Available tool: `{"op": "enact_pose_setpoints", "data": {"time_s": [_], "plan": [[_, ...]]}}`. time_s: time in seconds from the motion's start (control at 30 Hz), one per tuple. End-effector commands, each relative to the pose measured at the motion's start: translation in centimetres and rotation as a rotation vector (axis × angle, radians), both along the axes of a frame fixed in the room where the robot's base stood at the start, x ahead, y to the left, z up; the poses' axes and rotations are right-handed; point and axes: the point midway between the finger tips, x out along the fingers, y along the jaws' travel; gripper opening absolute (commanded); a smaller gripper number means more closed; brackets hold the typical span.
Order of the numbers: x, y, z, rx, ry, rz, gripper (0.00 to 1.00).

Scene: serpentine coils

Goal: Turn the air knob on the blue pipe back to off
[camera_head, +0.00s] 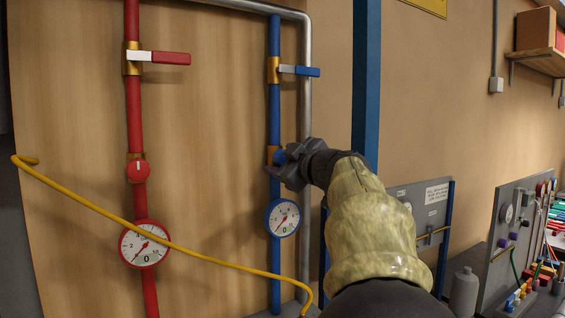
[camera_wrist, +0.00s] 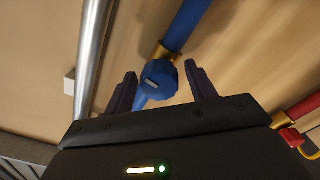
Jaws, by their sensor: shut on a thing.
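The blue pipe (camera_head: 275,115) runs upright on the wooden panel. Its blue air knob (camera_wrist: 158,80) sits on a brass fitting, with a short pale mark on its face in the wrist view. In the head view my gripper (camera_head: 283,162) is at the knob and mostly covers it, so the mark's direction is hidden there.
A blue lever valve (camera_head: 300,70) sits above the knob. A grey metal pipe (camera_head: 306,90) runs close to the right. At left, the red pipe (camera_head: 134,105) carries a red knob (camera_head: 138,170) and gauge (camera_head: 144,245). A yellow cable (camera_head: 100,206) crosses in front.

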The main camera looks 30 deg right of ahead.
Motion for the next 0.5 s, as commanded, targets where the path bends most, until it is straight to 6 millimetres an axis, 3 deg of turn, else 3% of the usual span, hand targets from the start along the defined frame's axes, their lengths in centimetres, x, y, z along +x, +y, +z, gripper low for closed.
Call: {"op": "enact_pose_setpoints", "data": {"time_s": [0.03, 0.3, 0.5], "plan": [[-0.25, -0.21, 0.03, -1.613, 0.101, -0.016, 0.24], [-0.26, -0.2, 0.1, -1.789, 0.112, -0.017, 0.24], [-0.26, -0.2, 0.27, -1.807, 0.113, -0.016, 0.24]]}}
